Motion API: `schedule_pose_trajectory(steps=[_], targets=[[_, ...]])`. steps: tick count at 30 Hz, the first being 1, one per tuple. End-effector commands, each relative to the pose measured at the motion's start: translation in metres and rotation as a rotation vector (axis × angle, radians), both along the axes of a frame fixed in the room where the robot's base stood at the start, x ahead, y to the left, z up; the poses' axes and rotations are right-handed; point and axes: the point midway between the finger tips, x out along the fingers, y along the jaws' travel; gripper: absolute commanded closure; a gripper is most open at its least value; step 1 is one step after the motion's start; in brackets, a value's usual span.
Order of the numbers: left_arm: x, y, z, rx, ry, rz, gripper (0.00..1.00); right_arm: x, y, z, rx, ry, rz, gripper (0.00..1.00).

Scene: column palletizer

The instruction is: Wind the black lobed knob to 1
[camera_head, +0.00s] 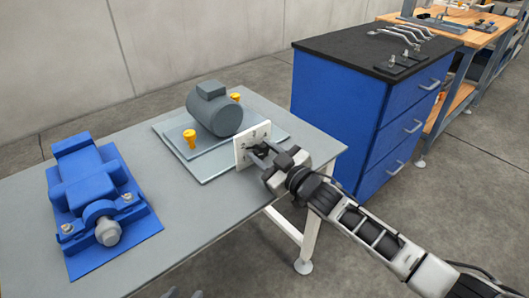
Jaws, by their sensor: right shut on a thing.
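A white upright panel (240,154) stands at the right end of the grey table, with small dark marks too small to read. My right gripper (262,153) reaches its face from the right and is shut on the black lobed knob there. The fingers mostly hide the knob, so I cannot tell which mark it points at. Only small grey tips of what looks like my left gripper (184,293) show at the bottom edge, well away from the panel. Their opening cannot be told.
Behind the panel, a grey motor (214,113) sits on a plate with yellow knobs (190,138). A blue machine (95,190) stands on the table's left. A blue drawer cabinet (345,110) stands behind right. The table's front middle is clear.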

Motion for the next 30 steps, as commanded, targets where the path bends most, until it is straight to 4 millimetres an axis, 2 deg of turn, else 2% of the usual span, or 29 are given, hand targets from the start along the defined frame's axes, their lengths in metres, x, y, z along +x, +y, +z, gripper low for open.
schedule_pose_trajectory(steps=[11,12,13,14,23,26,30], targets=[[0.0,0.0,0.0,-0.001,-0.001,0.001,0.64,-0.001,0.0,-0.002,-0.004,0.0,0.0,0.86],[0.0,0.0,0.0,-0.001,-0.001,0.001,0.64,-0.001,0.0,-0.002,-0.004,0.0,0.0,0.52],[0.0,0.0,0.0,-0.001,-0.001,0.001,0.64,-0.001,0.0,-0.002,-0.004,0.0,0.0,0.43],[0.0,0.0,0.0,-0.001,-0.001,0.001,0.64,-0.001,0.0,-0.002,-0.004,0.0,0.0,0.41],[0.0,0.0,0.0,0.0,0.0,0.001,0.64,-0.002,-0.001,-0.001,-0.003,-0.001,0.0,0.41],[0.0,0.0,0.002,0.0,0.0,0.001,0.64,-0.008,-0.007,-0.001,-0.003,0.001,-0.001,0.41],[0.0,0.0,0.005,-0.002,0.002,0.001,0.64,-0.029,-0.021,-0.002,-0.005,0.004,-0.001,0.41]])
